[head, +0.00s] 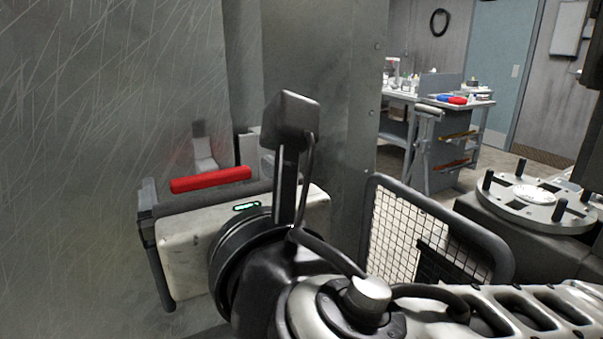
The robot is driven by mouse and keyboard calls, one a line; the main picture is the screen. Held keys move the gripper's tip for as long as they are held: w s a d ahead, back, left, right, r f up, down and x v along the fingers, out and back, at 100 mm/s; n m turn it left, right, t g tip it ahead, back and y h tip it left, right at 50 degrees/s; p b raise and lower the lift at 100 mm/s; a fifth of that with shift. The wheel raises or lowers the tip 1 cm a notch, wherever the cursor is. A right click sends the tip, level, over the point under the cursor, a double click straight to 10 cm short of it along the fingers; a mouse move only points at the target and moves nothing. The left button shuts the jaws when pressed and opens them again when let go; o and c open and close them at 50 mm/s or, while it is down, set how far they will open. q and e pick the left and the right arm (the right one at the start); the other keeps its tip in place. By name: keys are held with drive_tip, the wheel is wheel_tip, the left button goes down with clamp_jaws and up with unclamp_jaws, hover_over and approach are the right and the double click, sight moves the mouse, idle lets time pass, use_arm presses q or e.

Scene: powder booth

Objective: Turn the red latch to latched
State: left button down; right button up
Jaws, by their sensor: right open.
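The red latch (210,180) shows in the head view as a red bar, left of centre, close to a scratched grey metal wall. It lies nearly level, its right end a little higher. The latch's pivot and any markings are hidden. My left gripper is not in view.
The grey metal wall (110,120) fills the left, and a metal panel (318,60) stands behind the wrist. A wire-mesh frame (405,225) and a round fixture with upright pegs (530,205) are at the right. A workbench (480,100) stands farther back.

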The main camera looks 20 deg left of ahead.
drive_tip(key=c, duration=1)
drive_tip(key=m+b, duration=0.1)
drive_tip(key=m, duration=0.3)
drive_tip(key=shift+f, duration=0.1)
drive_tip(key=m+b, duration=0.1)
drive_tip(key=m, duration=0.3)
drive_tip(key=shift+w+m, duration=0.15)
drive_tip(key=shift+m, duration=0.15)
drive_tip(key=m, duration=0.4)
drive_tip(key=shift+d+f+m, duration=0.1)
drive_tip(key=shift+m, duration=0.2)
drive_tip(key=m, duration=0.4)
drive_tip(key=shift+m, duration=0.3)
